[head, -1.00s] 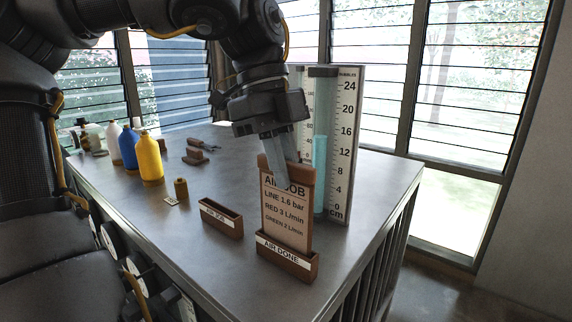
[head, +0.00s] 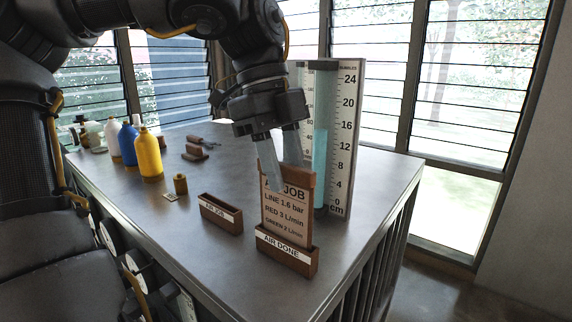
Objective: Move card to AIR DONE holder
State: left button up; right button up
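The wooden AIR JOB card (head: 286,212) stands upright in the AIR DONE holder (head: 287,254) near the table's front right edge. Its lines on bar and L/min face me. My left gripper (head: 281,178) is at the card's top edge with its two fingers spread apart. One finger overlaps the upper left of the card's face and covers part of the heading. The AIR JOB holder (head: 221,214) stands to the left and is empty. My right gripper is not in view.
A tall scale board (head: 346,135) with a water column (head: 320,160) stands behind the card. Yellow (head: 148,156) and blue (head: 128,145) bottles and a small brown cylinder (head: 180,185) stand at the left. The table (head: 185,235) is clear in front.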

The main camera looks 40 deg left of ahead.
pick_arm(q)
jog(key=p+v, duration=0.4)
jog(key=d+p+v, duration=0.1)
jog(key=p+v, duration=0.1)
jog(key=v, duration=0.1)
jog(key=shift+r+p, duration=0.25)
jog(key=shift+p, duration=0.1)
jog(key=shift+f, duration=0.1)
jog(key=shift+w+a+r, duration=0.1)
jog(key=shift+a+r, duration=0.05)
jog(key=shift+r, duration=0.1)
jog(key=p+v, duration=0.2)
jog(key=v, duration=0.5)
